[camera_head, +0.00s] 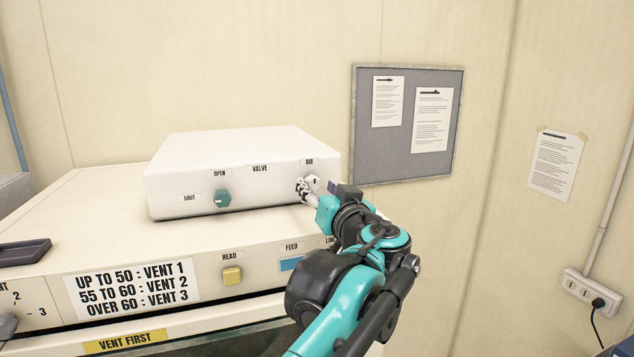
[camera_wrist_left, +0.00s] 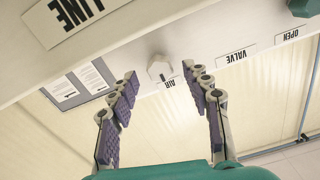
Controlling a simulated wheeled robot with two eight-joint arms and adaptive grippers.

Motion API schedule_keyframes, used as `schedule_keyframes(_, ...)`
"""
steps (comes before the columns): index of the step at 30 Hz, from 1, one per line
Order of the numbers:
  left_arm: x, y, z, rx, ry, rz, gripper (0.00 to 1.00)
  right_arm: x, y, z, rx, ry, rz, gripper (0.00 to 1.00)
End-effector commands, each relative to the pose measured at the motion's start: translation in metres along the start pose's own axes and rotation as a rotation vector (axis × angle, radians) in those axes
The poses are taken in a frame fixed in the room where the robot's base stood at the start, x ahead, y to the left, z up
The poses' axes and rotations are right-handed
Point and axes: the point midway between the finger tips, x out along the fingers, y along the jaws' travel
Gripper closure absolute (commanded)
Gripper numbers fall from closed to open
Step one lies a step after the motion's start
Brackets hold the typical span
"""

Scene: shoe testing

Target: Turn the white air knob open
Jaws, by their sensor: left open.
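The white air knob (camera_head: 312,180) is on the front of the white box (camera_head: 240,165), under the AIR label, partly hidden behind my left gripper in the head view. My left gripper (camera_head: 303,189) is at the box's front right. Its two fingers (camera_wrist_left: 163,84) are spread open, with the knob between the tips in that picture. I see no finger closed on the knob. My right gripper is not in view.
A green valve knob (camera_head: 223,199) is on the same box, with OPEN and SHUT labels. A dark tray (camera_head: 24,252) lies at the left. A grey notice board (camera_head: 407,165) hangs behind.

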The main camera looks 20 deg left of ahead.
Motion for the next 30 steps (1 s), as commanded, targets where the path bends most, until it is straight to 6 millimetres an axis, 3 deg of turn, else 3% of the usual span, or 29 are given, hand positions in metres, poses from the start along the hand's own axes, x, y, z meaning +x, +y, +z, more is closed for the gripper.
schedule_keyframes(4,0.0112,-0.0007,0.0,0.0,-0.001,-0.001,0.51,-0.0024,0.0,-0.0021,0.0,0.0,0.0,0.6)
schedule_keyframes(12,0.0124,-0.0001,0.0006,0.0,0.0,0.001,0.51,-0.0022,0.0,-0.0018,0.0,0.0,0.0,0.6)
schedule_keyframes(18,0.0124,-0.0002,0.0006,0.0,-0.001,0.0,1.0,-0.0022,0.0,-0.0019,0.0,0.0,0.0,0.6)
schedule_keyframes(30,0.0128,-0.0005,0.0007,0.045,-0.001,-0.001,1.0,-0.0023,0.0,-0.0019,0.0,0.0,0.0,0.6)
